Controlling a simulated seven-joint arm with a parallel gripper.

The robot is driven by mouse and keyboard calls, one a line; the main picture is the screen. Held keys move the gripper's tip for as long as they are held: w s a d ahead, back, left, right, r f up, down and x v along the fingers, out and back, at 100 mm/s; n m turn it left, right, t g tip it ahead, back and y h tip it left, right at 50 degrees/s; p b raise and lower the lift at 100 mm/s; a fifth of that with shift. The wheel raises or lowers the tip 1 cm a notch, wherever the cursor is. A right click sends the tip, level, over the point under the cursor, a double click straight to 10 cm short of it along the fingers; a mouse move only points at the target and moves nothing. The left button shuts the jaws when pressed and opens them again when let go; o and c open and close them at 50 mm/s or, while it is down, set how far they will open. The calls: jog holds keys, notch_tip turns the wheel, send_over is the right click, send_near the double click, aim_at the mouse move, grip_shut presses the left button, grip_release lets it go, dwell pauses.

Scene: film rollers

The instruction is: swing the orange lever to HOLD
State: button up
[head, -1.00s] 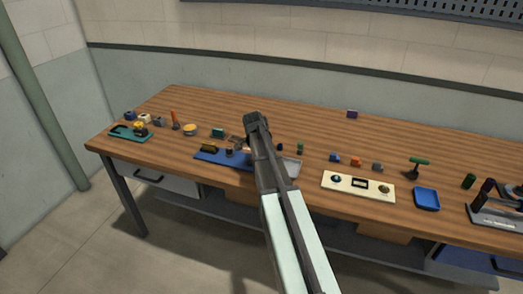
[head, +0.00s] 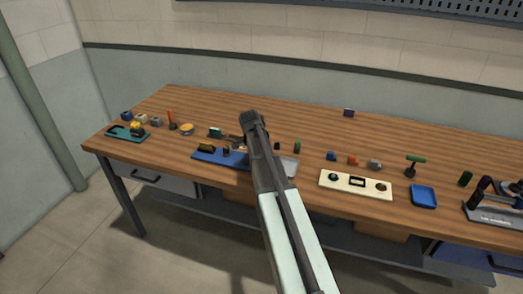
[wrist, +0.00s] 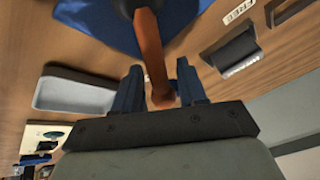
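The orange lever (wrist: 148,45) shows in the wrist view, running from a blue base (wrist: 90,18) at the top edge down between my fingers. My gripper (wrist: 160,72) has one dark blue finger on each side of the lever. The fingers stand apart, and narrow gaps show beside the lever. A white label (wrist: 238,12) seems to read FREE, upside down. A second label (wrist: 243,65) is too blurred to read; I see no clear HOLD mark. In the head view my gripper (head: 252,122) is above the bench near a blue plate (head: 208,153), and it hides the lever.
A grey tray (wrist: 72,92) lies beside the lever, and a dark block (wrist: 232,48) is on the other side. On the bench (head: 320,135) are a cream panel (head: 335,188), a blue tray (head: 423,196) and a green-topped stand (head: 414,160). The back of the bench is mostly clear.

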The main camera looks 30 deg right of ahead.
jog(key=shift+a+r, duration=0.1)
jog(key=v, duration=1.3)
jog(key=shift+r, duration=0.25)
jog(key=shift+s+a+f, duration=0.1)
jog(key=shift+s+a, duration=0.05)
jog(key=shift+a, duration=0.05)
